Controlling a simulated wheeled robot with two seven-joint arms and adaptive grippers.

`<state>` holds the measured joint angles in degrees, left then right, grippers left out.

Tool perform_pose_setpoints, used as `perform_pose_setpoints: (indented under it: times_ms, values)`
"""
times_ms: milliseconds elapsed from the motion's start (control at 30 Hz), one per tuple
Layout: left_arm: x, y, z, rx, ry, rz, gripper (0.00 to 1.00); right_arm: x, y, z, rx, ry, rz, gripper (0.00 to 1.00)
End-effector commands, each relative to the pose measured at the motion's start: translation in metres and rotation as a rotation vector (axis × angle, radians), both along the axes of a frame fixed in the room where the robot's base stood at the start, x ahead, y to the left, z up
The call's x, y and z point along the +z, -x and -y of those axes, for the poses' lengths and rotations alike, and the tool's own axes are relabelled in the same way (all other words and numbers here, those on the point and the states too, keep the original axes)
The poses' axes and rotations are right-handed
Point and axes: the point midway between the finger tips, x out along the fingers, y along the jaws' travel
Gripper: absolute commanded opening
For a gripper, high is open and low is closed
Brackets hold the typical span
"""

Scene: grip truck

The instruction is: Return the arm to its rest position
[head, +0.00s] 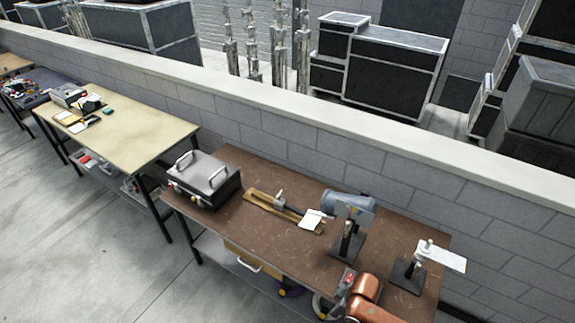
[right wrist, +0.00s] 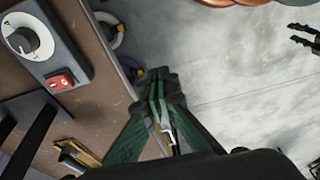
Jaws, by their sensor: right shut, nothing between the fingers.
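My right gripper (right wrist: 158,82) shows in the right wrist view, its dark green fingers shut with nothing between them. It is beside the edge of the brown workbench (right wrist: 100,85), near a grey control box (right wrist: 30,40) with a dial and a red switch. In the head view I cannot make out its fingers. A pair of dark prongs at the right edge of the right wrist view looks like my left gripper (right wrist: 303,36), fingers apart and empty over the floor. My left gripper is not in the head view.
The brown workbench (head: 255,220) carries a grey toolbox-like case (head: 205,180), a wooden board with a tool (head: 285,211), a blue-grey machine (head: 348,203) and a stand with a white plate (head: 440,256). A low wall (head: 330,145) runs behind. Floor (head: 80,260) at left is clear.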

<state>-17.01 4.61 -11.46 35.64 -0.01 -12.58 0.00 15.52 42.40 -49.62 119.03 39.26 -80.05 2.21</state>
Motion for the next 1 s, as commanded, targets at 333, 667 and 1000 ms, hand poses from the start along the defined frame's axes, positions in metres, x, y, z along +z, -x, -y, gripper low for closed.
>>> perform_pose_setpoints:
  times_ms: [333, 667, 1000]
  values:
    - [-0.001, 0.009, 0.0, 0.002, 0.0, -0.013, 0.4, 0.039, 0.035, 0.006, -0.377, -0.164, 0.124, 0.0]
    - [0.0, 0.002, 0.001, 0.001, 0.001, -0.002, 0.4, 0.049, 0.101, 0.118, -0.792, -0.069, 0.16, 0.0]
    - [-0.003, 0.001, 0.001, 0.001, 0.001, -0.001, 0.4, 0.045, 0.162, 0.182, -1.005, 0.046, 0.145, 0.0]
